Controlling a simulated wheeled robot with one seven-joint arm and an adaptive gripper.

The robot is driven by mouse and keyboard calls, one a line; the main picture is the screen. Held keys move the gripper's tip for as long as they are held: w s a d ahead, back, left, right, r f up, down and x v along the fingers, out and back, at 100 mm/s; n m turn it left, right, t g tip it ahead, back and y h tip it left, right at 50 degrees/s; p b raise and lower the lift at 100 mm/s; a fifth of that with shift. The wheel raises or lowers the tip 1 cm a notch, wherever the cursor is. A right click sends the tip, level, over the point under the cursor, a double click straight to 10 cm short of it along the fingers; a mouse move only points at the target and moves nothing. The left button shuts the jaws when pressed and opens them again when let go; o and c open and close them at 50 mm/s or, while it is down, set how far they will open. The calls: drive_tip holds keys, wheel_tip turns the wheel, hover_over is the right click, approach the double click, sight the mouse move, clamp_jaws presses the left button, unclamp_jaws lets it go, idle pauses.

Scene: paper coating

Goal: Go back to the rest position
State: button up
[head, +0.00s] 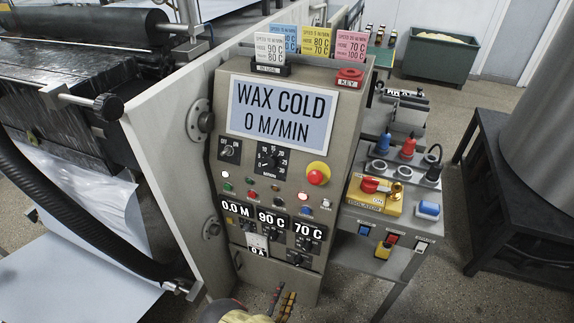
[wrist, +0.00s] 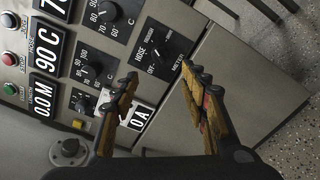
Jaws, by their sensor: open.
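My gripper (head: 283,303) shows at the bottom edge of the head view, in front of the lower part of the grey control cabinet (head: 226,85). In the wrist view my gripper (wrist: 160,72) is open, its two fingers apart with nothing between the tips. The hose knob (wrist: 155,58) appears beyond the fingertips; the distance to it is unclear. The near finger partly covers a pale plate beside the 0 A display (wrist: 142,117). Most of my arm is out of view.
The sign (head: 282,113) reads WAX COLD, 0 M/MIN. Displays read 0.0 M, 90 C and 70 C. A side shelf (head: 350,222) right of the cabinet bears a yellow isolator box (head: 365,203) with a red handle. A black hose (head: 75,225) hangs at left. Floor shows at right.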

drive_tip(key=s+d+f+n+g+h, duration=0.25)
drive_tip(key=s+d+h, duration=0.2)
drive_tip(key=d, duration=0.35)
drive_tip(key=s+d+r+m+g+h, duration=0.3)
drive_tip(key=s+d+r+m+g, duration=0.15)
drive_tip(key=r+g, duration=0.5)
drive_tip(key=s+a+r+m+g+y+p, duration=0.15)
drive_tip(key=r+m+y, duration=0.25)
drive_tip(key=r, duration=0.6)
drive_tip(key=s+r+m+g+y, duration=0.2)
drive_tip(key=r+m+g+y, duration=0.1)
drive_tip(key=r, duration=0.6)
drive_tip(key=s+r+m+g+y+p, duration=0.15)
drive_tip(key=r+m+y, duration=0.25)
drive_tip(key=r, duration=0.6)
drive_tip(key=s+d+r+m+t+y+p, duration=0.1)
drive_tip(key=d+r+m+t, duration=0.2)
drive_tip(key=r, duration=0.8)
drive_tip(key=s+d+r+m+t+y+p, duration=0.1)
drive_tip(key=d+r+m+t, duration=0.2)
drive_tip(key=d+r, duration=0.3)
wheel_tip(320, 180, up, 6)
drive_tip(key=shift+s+d+f+m+t+y, duration=0.2)
drive_tip(key=shift+s+d+m+t+y, duration=0.15)
drive_tip(key=shift+m, duration=0.15)
